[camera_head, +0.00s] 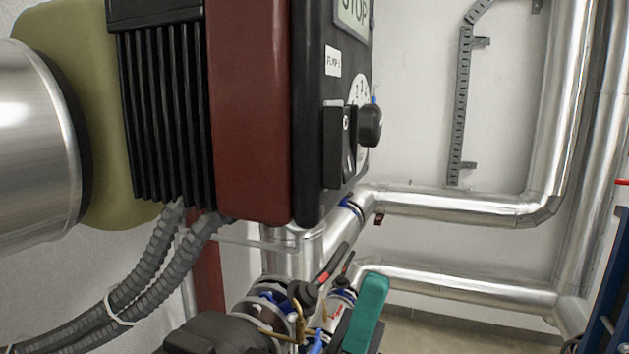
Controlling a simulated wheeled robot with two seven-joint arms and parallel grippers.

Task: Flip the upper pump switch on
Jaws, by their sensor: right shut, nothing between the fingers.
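A large pump unit with a dark red and black housing (249,110) fills the upper middle. Its front panel faces right and is seen at a steep angle. A black switch block (337,150) sits on this panel, with a small white mark near its top. The angle does not let me read its on or off position. My right gripper (372,292), with a teal finger part, is at the bottom, below the panel and apart from the switch in the picture. It is shut and empty. My left gripper is not in view.
A round black knob (370,126) on a white dial is beside the switch. A label (333,61) and a STOP display are above. Silver pipes (455,205) run behind to the right. Valves and fittings (270,300) crowd the lower middle; corrugated hoses (150,265) are lower left.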

